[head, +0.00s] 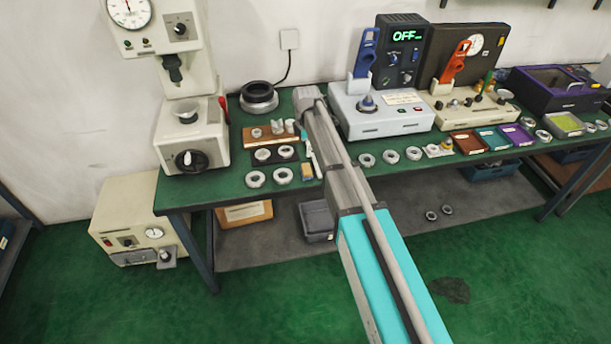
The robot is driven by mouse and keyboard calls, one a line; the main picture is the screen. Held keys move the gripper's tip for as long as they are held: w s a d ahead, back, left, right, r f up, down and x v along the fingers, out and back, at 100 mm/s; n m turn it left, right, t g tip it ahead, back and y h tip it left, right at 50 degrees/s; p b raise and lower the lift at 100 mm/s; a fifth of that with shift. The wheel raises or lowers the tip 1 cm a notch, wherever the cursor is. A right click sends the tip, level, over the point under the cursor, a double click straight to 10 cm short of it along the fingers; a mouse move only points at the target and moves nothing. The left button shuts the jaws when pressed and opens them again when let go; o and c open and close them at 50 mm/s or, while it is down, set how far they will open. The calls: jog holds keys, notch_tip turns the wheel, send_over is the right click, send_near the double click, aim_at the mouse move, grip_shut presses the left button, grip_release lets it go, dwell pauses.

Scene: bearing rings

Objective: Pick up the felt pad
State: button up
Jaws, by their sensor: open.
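I cannot single out the felt pad with certainty. A flat dark pad (262,156) lies on the left part of the green bench, with metal rings on it. A flat brown board (250,139) lies just behind it, with small metal parts on it. A small yellow-brown block (307,171) lies to the right of the front rings, close to my arm. My arm reaches from the lower right up over the bench, its far end above the back of the bench top. My gripper cannot be made out, and the arm hides part of the bench beneath it.
A press-like instrument (190,135) stands at the bench's left end. A white heater unit (385,118) and a beige unit (470,115) stand at the back. Several rings line the front edge. Small coloured trays (467,143) and a purple box (555,92) are at right.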

aim_at(307, 168)
jog(key=shift+f+b, duration=2.5)
jog(key=shift+f, duration=0.25)
jog(key=shift+f+b, duration=2.6)
jog(key=c, duration=1)
jog(key=shift+o, duration=0.2)
jog(key=shift+r, duration=0.15)
